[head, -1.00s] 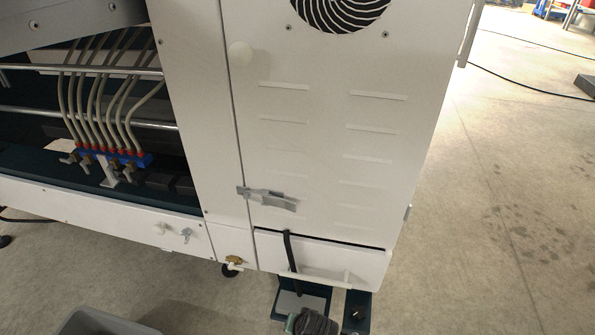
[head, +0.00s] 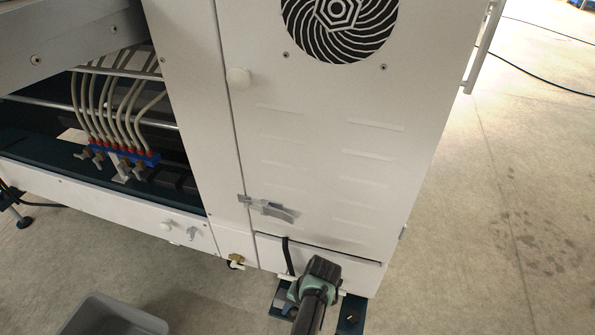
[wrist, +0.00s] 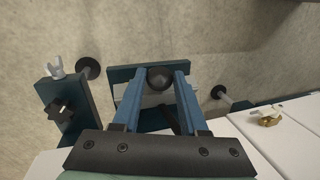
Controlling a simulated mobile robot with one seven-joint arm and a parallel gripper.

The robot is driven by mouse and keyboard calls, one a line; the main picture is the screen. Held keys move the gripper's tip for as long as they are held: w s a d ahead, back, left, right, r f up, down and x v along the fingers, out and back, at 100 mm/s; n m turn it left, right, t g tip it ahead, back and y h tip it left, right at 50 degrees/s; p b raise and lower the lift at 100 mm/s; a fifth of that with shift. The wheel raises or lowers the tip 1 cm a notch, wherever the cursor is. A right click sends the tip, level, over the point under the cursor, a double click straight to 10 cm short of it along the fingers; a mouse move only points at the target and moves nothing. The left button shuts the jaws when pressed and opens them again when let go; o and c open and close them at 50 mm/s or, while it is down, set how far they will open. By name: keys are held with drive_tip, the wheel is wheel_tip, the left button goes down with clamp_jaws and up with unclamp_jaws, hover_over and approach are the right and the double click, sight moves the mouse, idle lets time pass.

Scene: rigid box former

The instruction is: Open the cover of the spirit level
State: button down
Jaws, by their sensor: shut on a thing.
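My gripper (wrist: 158,75) shows in the wrist view with its two blue fingers on either side of a dark round knob (wrist: 158,79), shut on it. The knob sits over a dark teal foot plate (wrist: 122,74) with a pale grey part (wrist: 119,96) beside the fingers. In the head view my gripper's body (head: 318,280) hides the knob and much of the plate below the white cabinet. A grey piece (head: 284,296) shows just left of it. The spirit level itself is not clearly visible, and I cannot tell whether its cover is raised.
The white cabinet (head: 330,130) stands right behind my gripper, with a latch (head: 268,207) and black hose (head: 288,258). A second foot block (wrist: 62,110) with a wing nut is on the left in the wrist view. A grey bin (head: 110,316) stands lower left. Floor is clear to the right.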

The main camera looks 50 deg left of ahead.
drive_tip(key=shift+w+a+r, duration=0.4)
drive_tip(key=shift+w+r, duration=0.15)
drive_tip(key=shift+w, duration=0.05)
drive_tip(key=shift+w+a+r, duration=0.35)
drive_tip(key=shift+w+r, duration=0.15)
drive_tip(key=shift+w, duration=0.05)
drive_tip(key=shift+w+a+r, duration=0.15)
drive_tip(key=shift+a, duration=0.05)
drive_tip(key=c, duration=0.8)
unclamp_jaws()
drive_tip(key=shift+c, duration=0.2)
drive_tip(key=o, duration=0.4)
drive_tip(key=shift+d, duration=0.15)
drive_tip(key=shift+p, duration=0.4)
drive_tip(key=p+v, duration=0.8)
drive_tip(key=v, duration=0.4)
drive_tip(key=shift+s+d+r, duration=0.15)
drive_tip(key=shift+s+r, duration=0.15)
drive_tip(key=shift+r, duration=0.05)
